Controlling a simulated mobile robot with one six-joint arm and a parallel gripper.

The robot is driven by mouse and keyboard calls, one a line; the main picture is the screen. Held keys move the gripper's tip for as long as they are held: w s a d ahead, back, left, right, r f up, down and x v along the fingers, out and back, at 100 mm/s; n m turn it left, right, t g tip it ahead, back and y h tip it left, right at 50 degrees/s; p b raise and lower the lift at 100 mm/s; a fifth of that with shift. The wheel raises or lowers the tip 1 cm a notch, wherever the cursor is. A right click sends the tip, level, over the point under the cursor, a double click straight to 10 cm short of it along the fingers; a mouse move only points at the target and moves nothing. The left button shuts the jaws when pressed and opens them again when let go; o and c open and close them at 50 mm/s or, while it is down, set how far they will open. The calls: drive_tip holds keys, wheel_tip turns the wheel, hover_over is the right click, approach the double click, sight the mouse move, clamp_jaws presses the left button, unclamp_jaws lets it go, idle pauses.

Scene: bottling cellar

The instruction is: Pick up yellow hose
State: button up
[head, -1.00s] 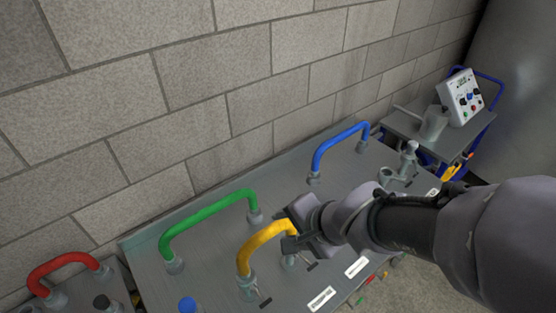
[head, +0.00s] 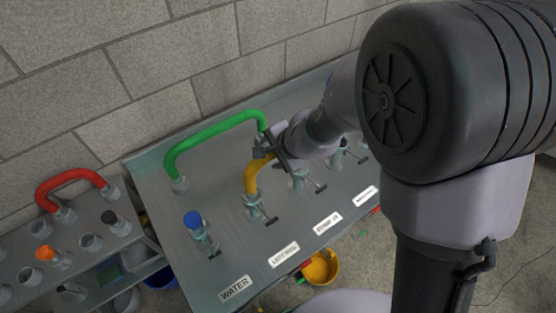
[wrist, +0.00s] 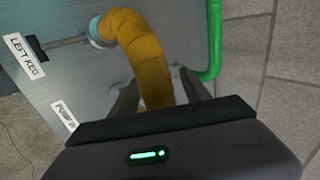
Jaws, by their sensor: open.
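The yellow hose (head: 250,179) is a short arch standing on the grey metal panel (head: 222,252). Its near end sits in a fitting by the "LEFT KEG" label; its far end is hidden behind my gripper in the head view. My gripper (head: 270,150) is at the upper part of the hose. In the wrist view, the yellow hose (wrist: 140,50) passes between the two open fingers of my gripper (wrist: 158,92). I cannot tell whether either finger touches it.
A green hose (head: 212,130) arches close behind the yellow one, by the block wall (head: 185,65). A blue-capped fitting (head: 193,220) stands to the left. A red hose (head: 72,178) is on a separate left bench. A yellow bucket (head: 321,267) is below the panel's front edge.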

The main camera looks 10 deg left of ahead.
drive_tip(key=shift+s+r, duration=0.1)
clamp_jaws()
